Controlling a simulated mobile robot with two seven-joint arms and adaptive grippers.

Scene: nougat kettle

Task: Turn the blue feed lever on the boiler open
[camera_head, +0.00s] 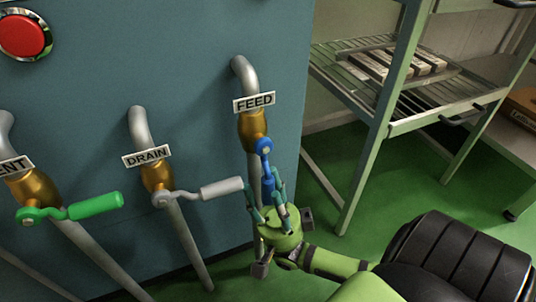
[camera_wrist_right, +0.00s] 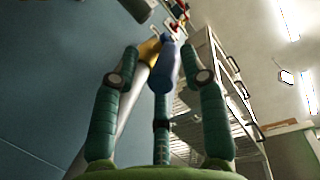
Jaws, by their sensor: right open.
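The blue feed lever (camera_head: 267,168) hangs downward from the brass valve (camera_head: 253,124) under the FEED label (camera_head: 254,102) on the boiler (camera_head: 190,60). My right gripper (camera_head: 265,193) is below the valve, with its teal fingers around the lower part of the lever. In the right wrist view the blue lever (camera_wrist_right: 163,72) points toward the palm, between the open fingers of my right gripper (camera_wrist_right: 164,82). The fingers look spread, with gaps to the lever at both sides. The lever's lower end is partly hidden by the fingers in the head view. My left gripper is not in view.
A grey DRAIN lever (camera_head: 208,190) points right, close to the left of my right gripper. A green lever (camera_head: 85,207) and a red button (camera_head: 22,36) are farther left. A metal shelf rack (camera_head: 385,110) stands to the right. Green floor (camera_head: 325,165) lies between.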

